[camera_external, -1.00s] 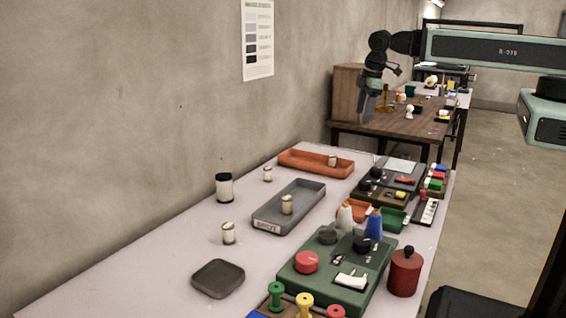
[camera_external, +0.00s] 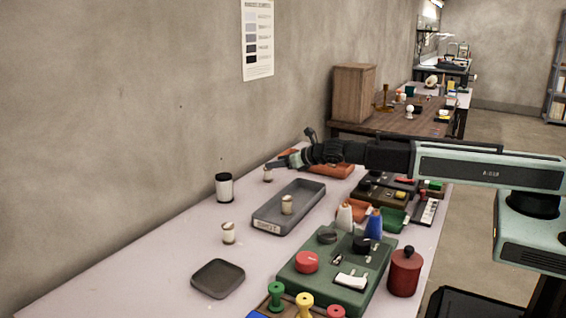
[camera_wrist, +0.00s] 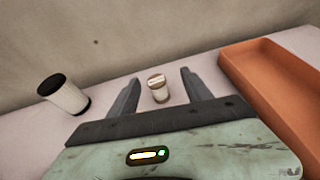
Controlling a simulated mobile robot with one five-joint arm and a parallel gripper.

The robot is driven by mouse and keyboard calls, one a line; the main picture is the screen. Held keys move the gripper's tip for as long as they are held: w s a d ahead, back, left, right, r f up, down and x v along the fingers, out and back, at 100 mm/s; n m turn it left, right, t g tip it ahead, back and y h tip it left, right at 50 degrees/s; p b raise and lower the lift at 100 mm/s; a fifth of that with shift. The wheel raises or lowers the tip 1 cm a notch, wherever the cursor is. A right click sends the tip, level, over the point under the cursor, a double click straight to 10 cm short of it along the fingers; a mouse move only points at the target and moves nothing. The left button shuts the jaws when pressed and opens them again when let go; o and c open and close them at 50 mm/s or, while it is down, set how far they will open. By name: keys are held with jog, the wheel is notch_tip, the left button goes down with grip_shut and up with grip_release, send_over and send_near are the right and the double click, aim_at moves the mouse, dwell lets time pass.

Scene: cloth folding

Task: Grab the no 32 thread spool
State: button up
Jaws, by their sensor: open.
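A small whitish spool (camera_external: 267,176) with a brownish top stands on the table near the wall. It also shows in the wrist view (camera_wrist: 158,91), upright, between my two fingers. My gripper (camera_external: 279,164) is open and empty, with its fingertips close to this spool; contact cannot be made out. Similar spools stand in the grey tray (camera_external: 262,226) and on the table in front of it (camera_external: 228,234). No number is readable on any spool.
A white cylinder with a black top (camera_external: 224,188) stands to the left, also in the wrist view (camera_wrist: 64,96). The orange tray (camera_wrist: 272,95) lies right of my fingers. A green box (camera_external: 318,284) and a red jar (camera_external: 404,272) fill the table's right side.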

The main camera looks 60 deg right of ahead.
aim_at(262, 179)
jog(key=shift+s+a+f, duration=0.1)
jog(key=shift+a+f, duration=0.15)
jog(key=shift+f, duration=0.25)
jog(key=shift+a+f, duration=0.25)
jog(key=shift+f, duration=0.2)
jog(key=shift+r, duration=0.1)
jog(key=b+x, duration=0.3)
jog(key=x, duration=0.5)
jog(key=shift+s+r, duration=0.1)
jog(key=shift+c, duration=0.4)
grip_shut()
jog(key=shift+r, duration=0.1)
notch_tip(262, 179, up, 10)
jog(key=p, duration=1)
